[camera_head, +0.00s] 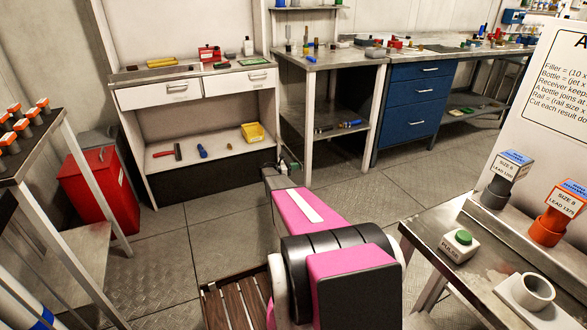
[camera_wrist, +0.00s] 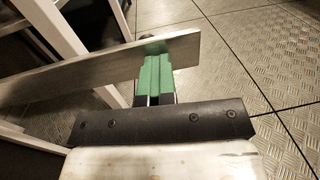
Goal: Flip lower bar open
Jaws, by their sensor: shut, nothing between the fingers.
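A flat metal bar (camera_wrist: 80,74) crosses the wrist view from the left edge to a free end right of centre, which I take to be the lower bar. My gripper (camera_wrist: 154,72) has green fingers shut together with nothing between them. The fingers overlap the bar near its free end in the wrist view. I cannot tell whether they touch it. In the head view my pink arm reaches forward toward the white workbench, and I cannot make out the bar or the fingertips there.
A white workbench (camera_head: 205,153) with drawers and a lower shelf stands ahead. A red bin (camera_head: 97,190) stands left, blue drawers (camera_head: 416,95) at the back right. A metal table (camera_head: 465,282) with a button box (camera_head: 458,246) is close on the right. Patterned floor is open between.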

